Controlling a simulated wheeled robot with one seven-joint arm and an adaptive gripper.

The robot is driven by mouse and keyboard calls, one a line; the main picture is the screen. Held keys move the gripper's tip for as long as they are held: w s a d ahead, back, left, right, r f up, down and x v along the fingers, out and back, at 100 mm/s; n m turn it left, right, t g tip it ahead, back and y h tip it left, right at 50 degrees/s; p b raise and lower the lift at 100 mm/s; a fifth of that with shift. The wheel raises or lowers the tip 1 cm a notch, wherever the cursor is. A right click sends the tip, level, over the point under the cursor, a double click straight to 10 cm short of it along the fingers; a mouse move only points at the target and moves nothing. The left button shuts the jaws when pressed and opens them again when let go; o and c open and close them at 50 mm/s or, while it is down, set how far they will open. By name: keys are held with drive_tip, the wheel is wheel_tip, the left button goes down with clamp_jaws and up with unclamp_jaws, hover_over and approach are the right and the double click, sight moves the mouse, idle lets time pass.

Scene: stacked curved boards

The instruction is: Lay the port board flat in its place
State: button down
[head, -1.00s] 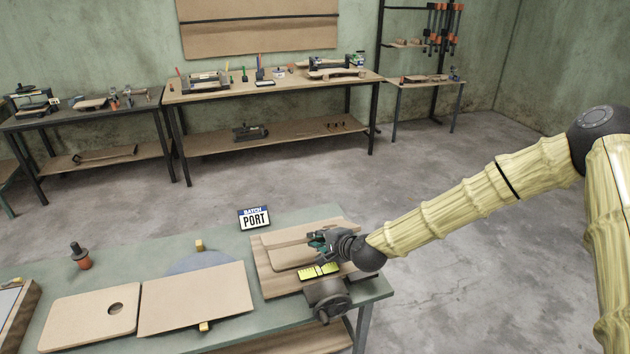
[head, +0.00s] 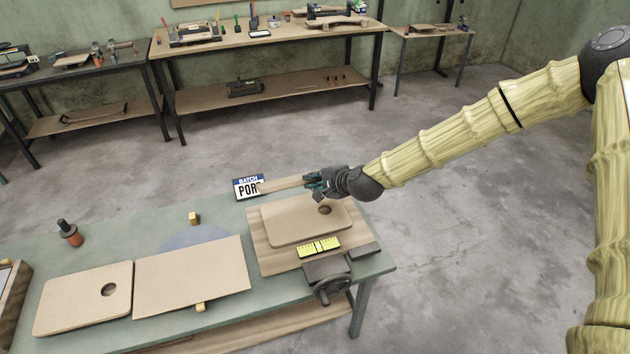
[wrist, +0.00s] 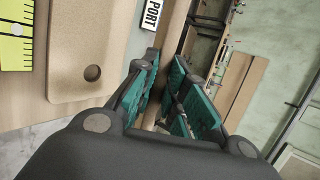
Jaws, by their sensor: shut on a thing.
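My gripper (head: 312,184) is shut on a thin brown board (head: 282,184), seen nearly edge-on above the back of the bench. The held board covers part of the "BATCH PORT" sign (head: 244,188). In the wrist view the board (wrist: 176,25) runs up from between the teal fingers (wrist: 168,95). Below and in front of my gripper, a rounded board with a hole (head: 290,222) lies flat on a wider wooden base (head: 268,257). It also shows in the wrist view (wrist: 85,45). I cannot read any marking on the held board.
A yellow ruled block (head: 319,246) and a dark crank vice (head: 328,278) sit at the base's front. To the left lie a plain board (head: 192,277) over a bluish disc and another holed board (head: 82,298). A dark-orange tool (head: 69,233) stands on the green bench (head: 140,228).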

drive_tip(key=shift+w+f+b, duration=0.25)
drive_tip(key=shift+w+f, duration=0.05)
drive_tip(key=shift+f, duration=0.25)
drive_tip(key=shift+w+f+b, duration=0.25)
drive_tip(key=shift+f, duration=0.25)
drive_tip(key=shift+s+f+b, duration=0.15)
drive_tip(key=shift+f+b, duration=1.15)
drive_tip(key=shift+f, duration=0.15)
drive_tip(key=shift+s+f+b, duration=0.1)
drive_tip(key=shift+f+b, duration=1.2)
drive_tip(key=shift+f, duration=0.1)
drive_tip(key=shift+s+a, duration=0.1)
drive_tip(key=shift+b, duration=0.6)
drive_tip(key=shift+f+b, duration=1.45)
drive_tip(key=shift+f, duration=0.4)
drive_tip(key=shift+f+b, duration=0.2)
drive_tip(key=shift+b, duration=0.1)
